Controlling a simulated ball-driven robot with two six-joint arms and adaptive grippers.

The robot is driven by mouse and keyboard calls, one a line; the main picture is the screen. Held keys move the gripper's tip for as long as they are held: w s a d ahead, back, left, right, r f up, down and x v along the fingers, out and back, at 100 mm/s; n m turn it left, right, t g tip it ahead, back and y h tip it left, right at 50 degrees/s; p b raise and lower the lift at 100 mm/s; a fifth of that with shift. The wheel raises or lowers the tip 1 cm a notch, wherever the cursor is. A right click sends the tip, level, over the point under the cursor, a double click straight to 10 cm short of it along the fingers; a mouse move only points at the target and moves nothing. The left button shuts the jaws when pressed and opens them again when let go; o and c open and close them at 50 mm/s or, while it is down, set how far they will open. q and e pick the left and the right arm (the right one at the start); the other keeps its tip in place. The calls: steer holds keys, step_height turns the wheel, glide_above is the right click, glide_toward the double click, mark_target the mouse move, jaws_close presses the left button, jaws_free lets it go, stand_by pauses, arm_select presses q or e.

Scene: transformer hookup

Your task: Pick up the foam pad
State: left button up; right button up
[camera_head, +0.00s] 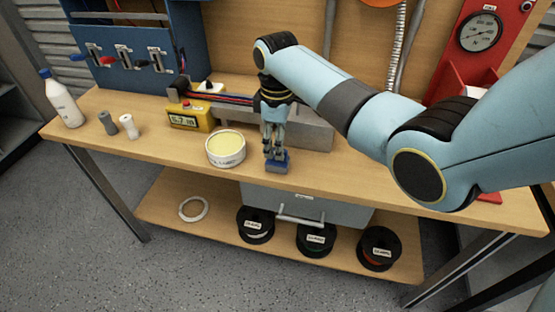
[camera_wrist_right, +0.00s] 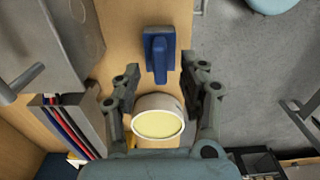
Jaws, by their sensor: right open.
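A small blue pad with a raised grip, which looks like the foam pad (camera_head: 278,166), lies on the wooden bench near its front edge. In the right wrist view the pad (camera_wrist_right: 160,42) shows its raised grip in line with the gap between my fingers. My right gripper (camera_head: 274,150) points down just over the pad. Its fingers (camera_wrist_right: 158,72) are apart with nothing between them that I can see gripped. Whether they touch the pad is unclear. My left gripper is out of view.
A round tin of pale yellow stuff (camera_head: 226,148) stands left of the gripper. A yellow meter (camera_head: 190,117), two small fittings and a white bottle (camera_head: 63,100) stand further left. A grey metal trough (camera_head: 312,134) is behind. Cable spools (camera_head: 316,240) sit on the shelf below.

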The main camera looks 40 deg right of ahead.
steer(key=shift+f, duration=1.6)
steer(key=shift+s, duration=0.1)
jaws_close()
